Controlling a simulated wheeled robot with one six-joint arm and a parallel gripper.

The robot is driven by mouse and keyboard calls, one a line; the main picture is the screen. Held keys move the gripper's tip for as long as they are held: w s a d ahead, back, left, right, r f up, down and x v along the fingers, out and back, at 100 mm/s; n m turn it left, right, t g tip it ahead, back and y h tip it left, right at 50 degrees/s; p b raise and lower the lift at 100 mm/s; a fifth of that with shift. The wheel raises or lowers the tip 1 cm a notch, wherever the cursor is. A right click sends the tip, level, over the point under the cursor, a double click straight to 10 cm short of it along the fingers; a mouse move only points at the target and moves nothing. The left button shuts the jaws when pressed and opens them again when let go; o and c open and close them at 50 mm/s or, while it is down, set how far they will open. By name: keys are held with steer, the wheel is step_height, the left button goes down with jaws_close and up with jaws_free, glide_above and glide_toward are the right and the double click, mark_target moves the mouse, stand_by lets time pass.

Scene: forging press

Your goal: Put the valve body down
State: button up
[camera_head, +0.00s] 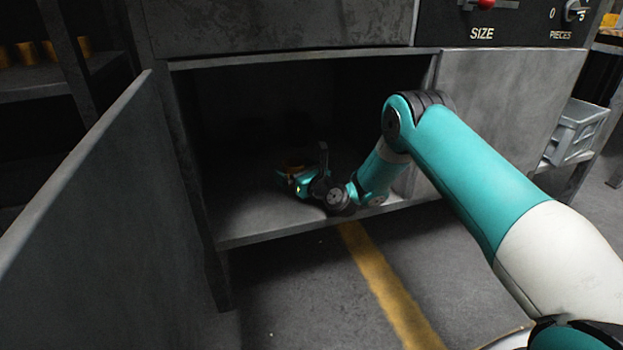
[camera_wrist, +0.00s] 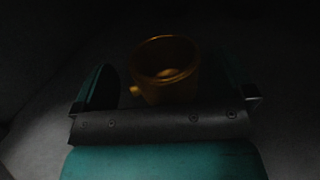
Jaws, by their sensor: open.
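The valve body (camera_wrist: 168,66) is a brass-coloured, cup-like part with a round open top and a small stub at its lower left. In the wrist view it stands between the two fingers of my gripper (camera_wrist: 165,85), which is open; dim light hides whether a finger touches it. In the head view my gripper (camera_head: 294,182) is inside the dark compartment, low over its floor. The valve body (camera_head: 294,164) shows there only as a small brownish shape, mostly hidden behind the gripper.
The compartment floor (camera_head: 250,208) is bare around the gripper. A door (camera_head: 90,200) stands open at the left. A control panel (camera_head: 505,22) is above right, and a grey crate (camera_head: 577,130) stands at far right. A shelf with brass parts (camera_head: 28,54) is at far left.

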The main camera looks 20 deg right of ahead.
steer(key=p+v, duration=0.2)
steer(key=v, duration=0.6)
steer(key=shift+d+r, duration=0.1)
steer(key=shift+r, duration=0.05)
steer(key=b, duration=0.3)
steer(key=shift+f, duration=0.4)
steer(key=b, duration=0.2)
steer(key=s+b, duration=0.1)
steer(key=b, duration=0.1)
steer(key=shift+d, duration=0.25)
steer(key=s+b, duration=0.1)
steer(key=b, duration=0.2)
steer(key=shift+s+d+r, duration=0.1)
steer(key=shift+d+r, duration=0.05)
steer(key=shift+r, duration=0.05)
steer(key=s+a+r+n+g+y, duration=0.3)
steer(key=s+a+r+n+g, duration=0.2)
steer(key=s+a+n, duration=0.45)
steer(key=s+a+r+n+g+y, duration=0.2)
steer(key=s+a+r+n+g, duration=0.4)
steer(key=n, duration=0.7)
steer(key=s+d+n+g+h, duration=0.2)
steer(key=s+d+n+h, duration=0.1)
steer(key=s+n, duration=0.5)
steer(key=s+d+n+g+h, duration=0.3)
steer(key=s+n, duration=0.5)
steer(key=s, duration=0.7)
steer(key=shift+d+r+g+h, duration=0.3)
steer(key=shift+d+h, duration=0.2)
steer(key=shift+h, duration=0.3)
